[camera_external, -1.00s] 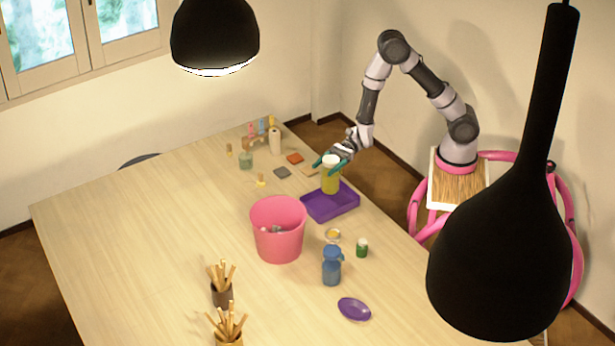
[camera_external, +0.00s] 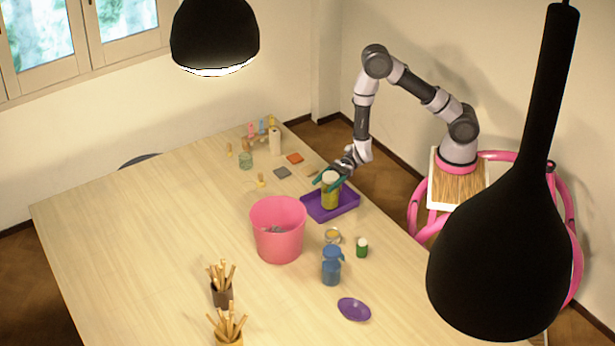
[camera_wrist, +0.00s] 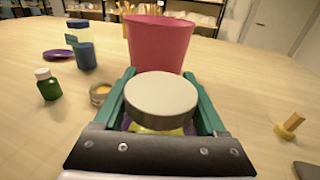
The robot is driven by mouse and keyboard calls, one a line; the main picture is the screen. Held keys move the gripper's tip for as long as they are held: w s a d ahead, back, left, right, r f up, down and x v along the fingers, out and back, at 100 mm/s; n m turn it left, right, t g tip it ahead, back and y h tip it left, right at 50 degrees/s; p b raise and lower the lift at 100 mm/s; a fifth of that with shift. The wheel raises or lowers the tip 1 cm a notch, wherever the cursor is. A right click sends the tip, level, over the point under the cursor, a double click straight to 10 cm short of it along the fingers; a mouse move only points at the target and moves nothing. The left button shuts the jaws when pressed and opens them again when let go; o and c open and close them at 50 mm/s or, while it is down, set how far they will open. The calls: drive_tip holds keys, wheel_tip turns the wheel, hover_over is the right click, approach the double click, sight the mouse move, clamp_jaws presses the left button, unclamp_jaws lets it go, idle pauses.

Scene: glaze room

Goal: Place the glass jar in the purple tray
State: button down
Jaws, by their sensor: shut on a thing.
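The jar in my gripper has a yellow-green body (camera_external: 330,198) and a pale, wide lid (camera_external: 330,177). In the wrist view its round lid (camera_wrist: 162,99) fills the space between the fingers. My gripper (camera_external: 331,185) is shut on the jar near its top. The jar is upright over the purple tray (camera_external: 348,205), its base within the tray's outline. I cannot tell if the base touches the tray floor. In the wrist view the lid and gripper hide most of the tray.
A pink bucket (camera_external: 278,232) stands just left of the tray. The left tabletop is clear.

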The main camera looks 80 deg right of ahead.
drive_tip(key=shift+c, duration=0.2)
unclamp_jaws()
drive_tip(key=shift+o, duration=0.2)
drive_tip(key=shift+r, duration=0.1)
drive_tip(key=f+v, duration=0.1)
drive_tip(key=v, duration=1.1)
drive_tip(key=s+r+n+g+h, duration=0.3)
drive_tip(key=s+r+n+g, duration=0.6)
drive_tip(key=s+r+n, duration=0.6)
drive_tip(key=s+d+r+n+t+h, duration=0.1)
drive_tip(key=d+r+t+h, duration=0.3)
drive_tip(key=d, duration=0.4)
drive_tip(key=s+d+r+n+t+h, duration=0.2)
drive_tip(key=d+r+n+t+h, duration=0.1)
drive_tip(key=d+r+h, duration=0.3)
wheel_tip(320, 180, up, 3)
drive_tip(key=shift+s+d+t, duration=0.3)
drive_tip(key=shift+d+t, duration=0.2)
drive_tip(key=shift+d, duration=0.5)
